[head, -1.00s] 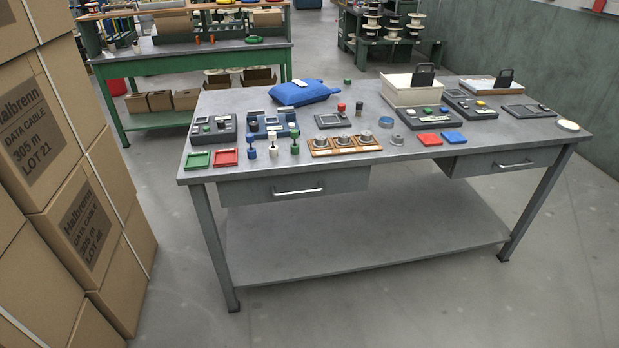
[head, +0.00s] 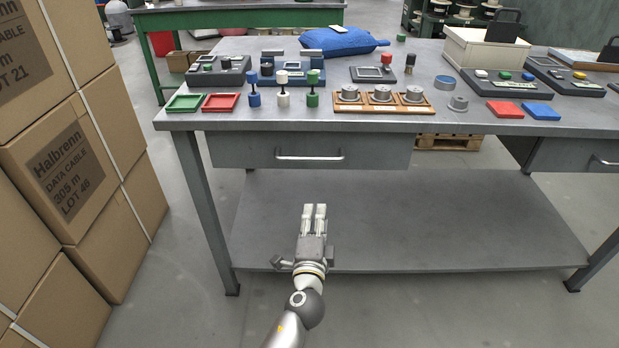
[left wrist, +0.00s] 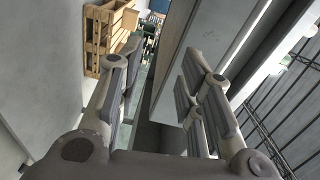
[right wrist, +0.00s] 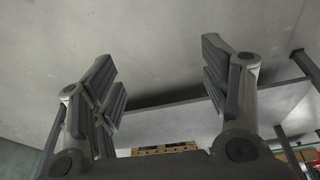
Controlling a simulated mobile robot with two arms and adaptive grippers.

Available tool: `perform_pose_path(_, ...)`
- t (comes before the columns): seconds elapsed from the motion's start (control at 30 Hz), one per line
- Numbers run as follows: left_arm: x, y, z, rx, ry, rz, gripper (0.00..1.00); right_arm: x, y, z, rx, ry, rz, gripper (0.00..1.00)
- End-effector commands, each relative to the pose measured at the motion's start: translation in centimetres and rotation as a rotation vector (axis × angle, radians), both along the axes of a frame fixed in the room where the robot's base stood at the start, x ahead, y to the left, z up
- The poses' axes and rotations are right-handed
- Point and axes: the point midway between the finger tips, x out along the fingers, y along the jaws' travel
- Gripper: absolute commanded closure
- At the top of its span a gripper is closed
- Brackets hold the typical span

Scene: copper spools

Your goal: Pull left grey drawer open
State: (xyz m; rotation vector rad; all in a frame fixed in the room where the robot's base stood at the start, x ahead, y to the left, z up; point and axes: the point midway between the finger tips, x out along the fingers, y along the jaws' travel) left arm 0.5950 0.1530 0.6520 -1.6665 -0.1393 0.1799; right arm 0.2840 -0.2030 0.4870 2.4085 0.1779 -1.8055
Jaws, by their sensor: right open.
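The left grey drawer (head: 375,152) is under the front edge of the grey table, with a pale bar handle (head: 310,155) across its front. It looks closed. My left gripper (head: 314,207) is in front of the table, below the handle in the head picture and apart from it, fingers pointing towards the table. In the left wrist view my left gripper (left wrist: 165,75) has its fingers apart with nothing between them. My right gripper (right wrist: 162,75) shows only in the right wrist view, open and empty.
The table top (head: 270,120) carries several trays, spools and devices. A second drawer (head: 570,157) is at the right. A lower shelf (head: 420,225) spans the table legs. Stacked cartons (head: 75,170) stand at the left. The floor in front is clear.

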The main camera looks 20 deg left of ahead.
Motion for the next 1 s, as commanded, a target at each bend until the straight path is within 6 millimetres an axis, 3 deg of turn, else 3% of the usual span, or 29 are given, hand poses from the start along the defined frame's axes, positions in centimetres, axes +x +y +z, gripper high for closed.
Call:
perform_pose_path(0.13, 0.0, 1.0, 5.0, 0.099, -0.134, 0.056, 0.66, -0.8, -0.2, 2.1, 0.001, -0.02, -0.002, 0.3)
perform_pose_path(0.3, -0.1, 1.6, 7.9, 0.148, -0.192, 0.087, 0.66, -1.3, -0.3, 3.7, 0.001, -0.026, -0.003, 0.3)
perform_pose_path(0.47, 1.6, 2.1, 8.7, 0.152, -0.197, 0.091, 0.66, -1.3, -0.3, 4.2, 0.001, -0.026, -0.003, 0.3)
perform_pose_path(0.8, 7.5, 3.8, 9.7, 0.153, -0.195, 0.089, 0.66, -1.3, -0.3, 4.5, 0.001, -0.027, -0.003, 0.3)
perform_pose_path(1.0, 9.5, 4.4, 9.9, 0.152, -0.193, 0.088, 0.66, -1.3, -0.3, 4.5, 0.001, -0.027, -0.003, 0.3)
